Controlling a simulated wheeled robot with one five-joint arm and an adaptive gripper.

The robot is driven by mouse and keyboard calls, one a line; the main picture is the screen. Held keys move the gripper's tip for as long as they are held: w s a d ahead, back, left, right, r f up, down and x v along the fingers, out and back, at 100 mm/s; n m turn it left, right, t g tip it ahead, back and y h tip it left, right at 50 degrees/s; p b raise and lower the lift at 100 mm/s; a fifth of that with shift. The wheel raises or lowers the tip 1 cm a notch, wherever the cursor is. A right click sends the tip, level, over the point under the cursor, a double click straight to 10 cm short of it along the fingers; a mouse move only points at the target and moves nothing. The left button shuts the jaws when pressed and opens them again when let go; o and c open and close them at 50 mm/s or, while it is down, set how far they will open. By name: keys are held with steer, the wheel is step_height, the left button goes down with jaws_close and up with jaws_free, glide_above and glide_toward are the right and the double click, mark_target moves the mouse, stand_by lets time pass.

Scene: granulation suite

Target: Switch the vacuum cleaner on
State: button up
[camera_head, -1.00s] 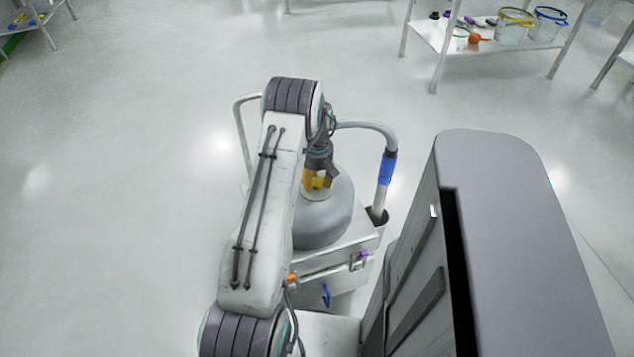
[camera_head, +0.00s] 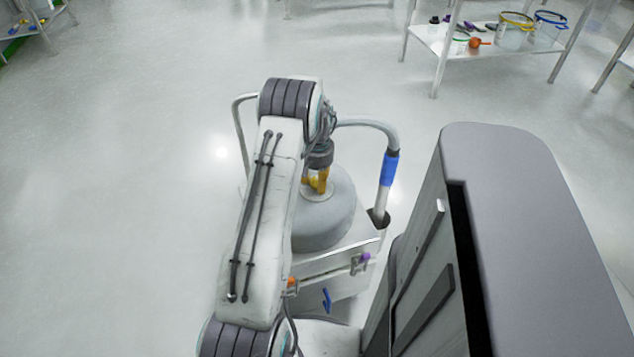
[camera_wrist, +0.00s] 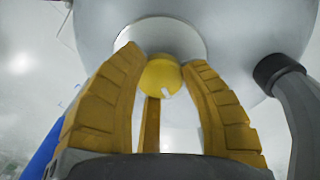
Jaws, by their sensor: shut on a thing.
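The vacuum cleaner (camera_head: 325,222) stands in front of me, with a grey domed top and a hose running to a blue-gripped wand (camera_head: 387,170) at its right. In the wrist view its round yellow knob (camera_wrist: 161,77), with a short white mark, sits at a pale disc (camera_wrist: 178,37) on the grey body. In the head view my gripper (camera_head: 318,184) is over the dome and hides the knob. Which setting the white mark points to cannot be told.
A metal trolley (camera_head: 345,255) carries the vacuum, with an orange and a purple piece on its near side. A large grey cabinet (camera_head: 520,220) stands close at the right. A shelf (camera_head: 432,37) with tubs is at the back right. The floor at left is clear.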

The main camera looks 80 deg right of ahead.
mark_target(317, 181)
steer(key=m, duration=0.4)
steer(key=shift+f+m+b, duration=0.1)
steer(key=shift+m+b, duration=0.2)
steer(key=shift+m, duration=0.1)
steer(key=shift+a, duration=0.1)
stand_by(0.4)
steer(key=o, duration=1.2)
step_height(317, 181, up, 12)
stand_by(0.6)
